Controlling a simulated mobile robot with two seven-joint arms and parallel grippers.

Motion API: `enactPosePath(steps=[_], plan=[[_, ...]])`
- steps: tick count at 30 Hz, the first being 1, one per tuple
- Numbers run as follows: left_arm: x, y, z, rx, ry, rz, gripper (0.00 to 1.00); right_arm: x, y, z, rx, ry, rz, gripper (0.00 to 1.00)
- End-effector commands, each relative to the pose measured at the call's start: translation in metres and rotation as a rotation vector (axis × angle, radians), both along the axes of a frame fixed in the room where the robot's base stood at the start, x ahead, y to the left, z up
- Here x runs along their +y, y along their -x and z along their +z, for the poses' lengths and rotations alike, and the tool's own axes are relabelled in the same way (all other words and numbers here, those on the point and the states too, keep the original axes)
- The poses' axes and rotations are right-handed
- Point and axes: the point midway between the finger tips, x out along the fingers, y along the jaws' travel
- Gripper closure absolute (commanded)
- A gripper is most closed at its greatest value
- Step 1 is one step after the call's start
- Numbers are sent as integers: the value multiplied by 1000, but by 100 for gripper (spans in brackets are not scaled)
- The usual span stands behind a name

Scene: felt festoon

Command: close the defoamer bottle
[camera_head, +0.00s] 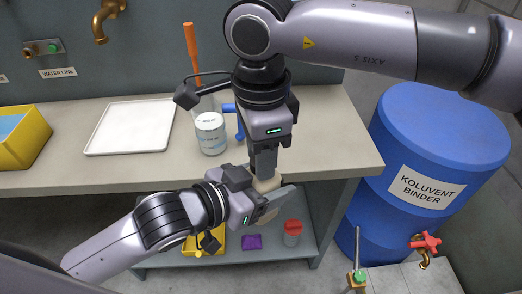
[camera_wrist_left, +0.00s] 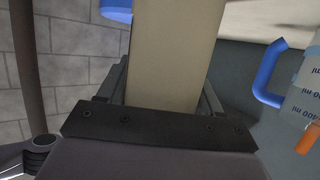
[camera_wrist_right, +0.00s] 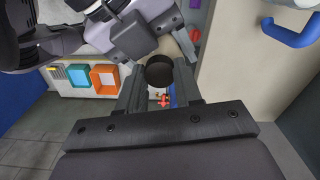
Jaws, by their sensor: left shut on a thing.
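The defoamer bottle is a beige container (camera_head: 267,184), held in front of the bench edge by my left gripper (camera_head: 268,204). In the left wrist view its pale body (camera_wrist_left: 170,55) fills the space between the fingers, and that gripper is shut on it. My right gripper (camera_head: 264,170) points down from above at the bottle's top. In the right wrist view a round black cap (camera_wrist_right: 159,71) lies between the right fingertips (camera_wrist_right: 160,80). I cannot tell if those fingers press on the cap, or if it sits on the bottle's neck.
The bench holds a white tray (camera_head: 130,127), a labelled beaker (camera_head: 210,134) and a yellow bin (camera_head: 25,140). A red-lidded jar (camera_head: 292,232) and a purple item (camera_head: 251,242) are on the lower shelf. A blue drum (camera_head: 440,130) stands at right.

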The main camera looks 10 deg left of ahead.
Motion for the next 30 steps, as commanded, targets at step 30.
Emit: enactPosePath(steps=[30], plan=[[0, 0, 1, -2, 1, 0, 100, 0, 0, 45, 1, 0, 2, 40]])
